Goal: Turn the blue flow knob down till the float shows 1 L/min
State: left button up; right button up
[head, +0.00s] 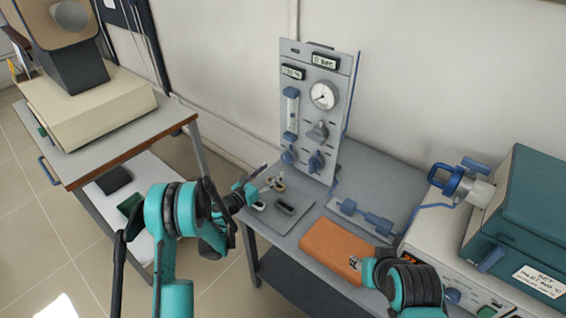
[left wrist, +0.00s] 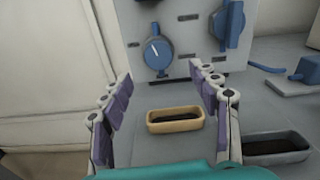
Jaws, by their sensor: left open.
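The grey gas panel (head: 322,95) stands upright at the back of the bench. Its flow tube (head: 291,108) has blue end fittings; the float's reading is too small to make out. The blue flow knob (head: 288,156) sits below the tube. In the left wrist view the round blue knob (left wrist: 157,54) carries a white pointer line, tilted slightly left of upright. My left gripper (head: 266,178) is open and empty, in front of and below the knob, apart from it. Its fingers (left wrist: 160,78) frame the knob in the left wrist view. My right gripper (head: 355,263) is by the orange block; its jaws are unclear.
A second blue knob (head: 316,162) sits close right of the flow knob. A tan boat (left wrist: 176,121) and a dark boat (left wrist: 276,148) lie below the panel. The orange block (head: 334,246) lies at the bench front. A teal furnace (head: 520,220) stands right.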

aim_at(285, 160)
pick_arm(q)
jog(key=shift+w+f, duration=0.2)
jog(key=shift+f, duration=0.05)
jog(key=b+x, duration=0.2)
jog(key=x, duration=0.4)
jog(key=shift+w+d, duration=0.45)
jog(key=shift+w, duration=0.1)
jog(key=shift+r, duration=0.1)
jog(key=c, duration=1.2)
